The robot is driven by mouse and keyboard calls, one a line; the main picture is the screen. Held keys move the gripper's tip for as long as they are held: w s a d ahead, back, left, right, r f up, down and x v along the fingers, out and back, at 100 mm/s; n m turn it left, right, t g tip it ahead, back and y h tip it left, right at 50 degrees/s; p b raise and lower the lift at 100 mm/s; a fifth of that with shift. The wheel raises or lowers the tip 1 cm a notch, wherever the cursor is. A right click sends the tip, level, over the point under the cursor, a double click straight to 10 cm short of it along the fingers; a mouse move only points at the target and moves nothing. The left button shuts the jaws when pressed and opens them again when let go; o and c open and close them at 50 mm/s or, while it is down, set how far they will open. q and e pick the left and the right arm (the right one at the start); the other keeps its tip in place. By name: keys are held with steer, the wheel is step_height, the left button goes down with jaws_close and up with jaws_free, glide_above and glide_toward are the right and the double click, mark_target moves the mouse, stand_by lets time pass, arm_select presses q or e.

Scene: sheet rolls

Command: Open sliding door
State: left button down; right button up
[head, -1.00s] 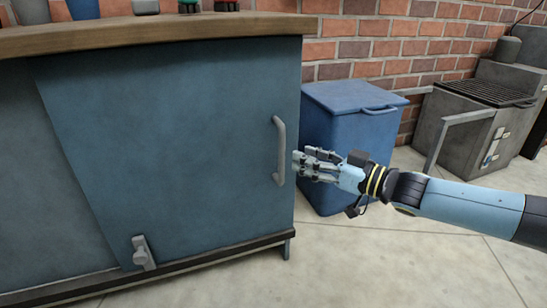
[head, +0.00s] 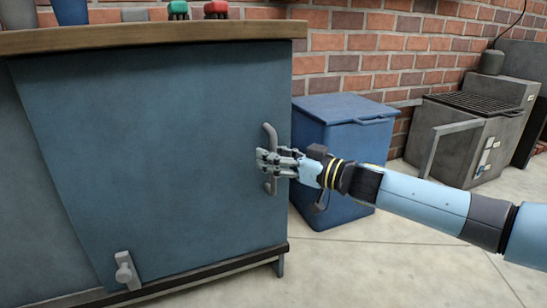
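The sliding door (head: 150,160) is a large blue-grey panel on the front of a cabinet in the head view. Its grey vertical bar handle (head: 269,133) is near the right edge. A small grey latch (head: 126,270) sits at the door's lower left. My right gripper (head: 264,162) is at the handle, its fingers in front of the middle of the bar and hiding it. I cannot tell whether the fingers are closed around the bar. My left gripper is out of view.
The wooden cabinet top (head: 150,35) carries a green item (head: 178,8) and a red item (head: 215,8). A blue lidded bin (head: 335,130) stands right of the cabinet, behind my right arm. A grey grill unit (head: 465,140) is farther right. Floor shows at the lower right.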

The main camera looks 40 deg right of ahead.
jaws_close()
steer(key=shift+a+f, duration=0.1)
steer(key=shift+f, duration=0.05)
stand_by(0.5)
